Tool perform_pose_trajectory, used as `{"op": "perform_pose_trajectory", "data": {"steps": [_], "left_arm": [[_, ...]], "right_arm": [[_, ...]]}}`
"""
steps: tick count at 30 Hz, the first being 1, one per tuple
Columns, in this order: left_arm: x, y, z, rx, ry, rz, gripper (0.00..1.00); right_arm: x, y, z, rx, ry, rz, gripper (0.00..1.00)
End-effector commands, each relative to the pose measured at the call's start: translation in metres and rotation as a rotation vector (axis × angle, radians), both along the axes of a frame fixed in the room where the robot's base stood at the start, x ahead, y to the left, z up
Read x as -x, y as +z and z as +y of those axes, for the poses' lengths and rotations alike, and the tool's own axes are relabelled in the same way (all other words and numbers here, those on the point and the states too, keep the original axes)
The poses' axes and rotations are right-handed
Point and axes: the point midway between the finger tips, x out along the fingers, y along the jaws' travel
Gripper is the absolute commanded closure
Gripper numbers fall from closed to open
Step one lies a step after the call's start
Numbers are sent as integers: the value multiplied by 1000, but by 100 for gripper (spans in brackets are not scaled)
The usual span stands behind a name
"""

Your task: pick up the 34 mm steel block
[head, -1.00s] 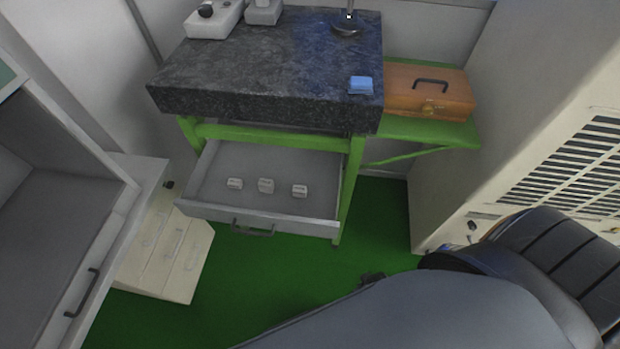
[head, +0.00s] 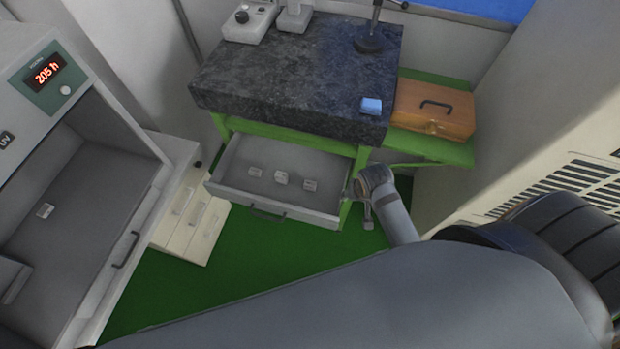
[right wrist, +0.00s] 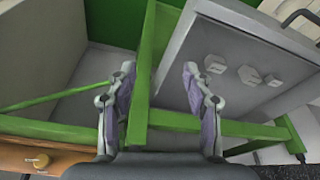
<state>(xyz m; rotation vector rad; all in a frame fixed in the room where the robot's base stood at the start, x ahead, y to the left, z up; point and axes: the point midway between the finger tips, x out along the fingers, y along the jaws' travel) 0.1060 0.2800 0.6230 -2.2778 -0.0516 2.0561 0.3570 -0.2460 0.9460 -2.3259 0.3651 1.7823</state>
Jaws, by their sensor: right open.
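Three small pale steel blocks stand in a row in the open grey drawer (head: 235,190) under the granite table: left (head: 255,171), middle (head: 281,178) and right (head: 309,185). I cannot read which is 34 mm. The right wrist view shows them (right wrist: 215,64) (right wrist: 249,75) (right wrist: 273,80) to the right of the fingers. My right gripper (right wrist: 158,72) is open and empty. In the head view it is just right of the drawer, by the green table leg, apart from the blocks. My left gripper is not in view.
The green leg (right wrist: 144,80) shows between the fingers in the right wrist view. Another small block (head: 45,210) lies in the UV cabinet (head: 90,215) at left. A wooden case (head: 432,110) sits on the green side shelf. Above the drawer is the granite slab (head: 290,70).

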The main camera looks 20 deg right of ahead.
Motion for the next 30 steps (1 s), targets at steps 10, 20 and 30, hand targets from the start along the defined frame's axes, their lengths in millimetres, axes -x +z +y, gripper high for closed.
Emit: {"op": "perform_pose_trajectory", "data": {"steps": [10, 20, 30], "left_arm": [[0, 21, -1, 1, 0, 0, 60], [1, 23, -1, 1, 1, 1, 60], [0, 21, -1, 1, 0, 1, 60]], "right_arm": [[-59, 6, 19, -168, -694, 30, 49], [-139, -34, 81, -288, -1604, 96, 49], [-151, -41, 99, -287, -1832, 100, 49]]}}
